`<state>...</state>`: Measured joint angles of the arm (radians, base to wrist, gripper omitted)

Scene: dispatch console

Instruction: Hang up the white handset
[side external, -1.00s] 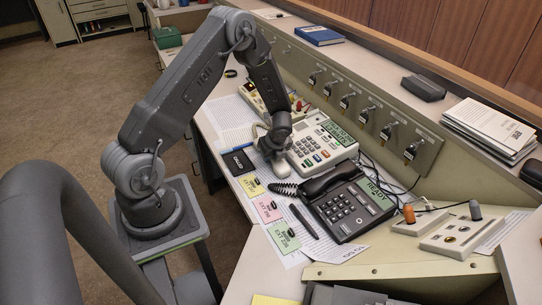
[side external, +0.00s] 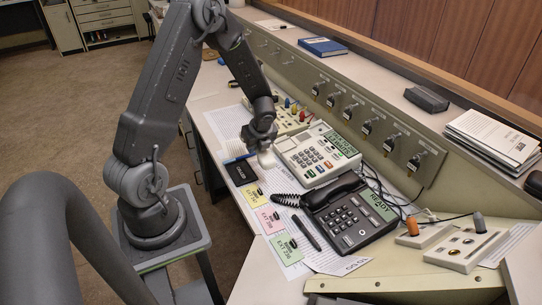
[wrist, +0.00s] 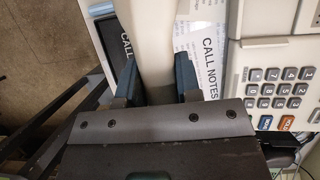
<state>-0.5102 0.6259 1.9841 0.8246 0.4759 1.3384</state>
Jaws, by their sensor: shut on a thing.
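The white handset (side external: 267,160) is in my gripper (side external: 262,143), beside the left edge of the white desk phone (side external: 318,155). In the wrist view the handset (wrist: 153,35) runs up between the two fingers of my gripper (wrist: 158,82), which are shut on it. The gripper and wrist hide much of the handset in the side view. The white phone's keypad (wrist: 280,80) shows to the right in the wrist view, with a gap of desk and paper between handset and keys. Whether the handset touches the desk or phone I cannot tell.
A black desk phone (side external: 350,222) with its own handset (side external: 331,190) resting on it stands in front of the white one. A black notebook (side external: 240,170) and coloured note cards (side external: 270,219) lie along the desk edge. A switch panel (side external: 366,125) runs behind.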

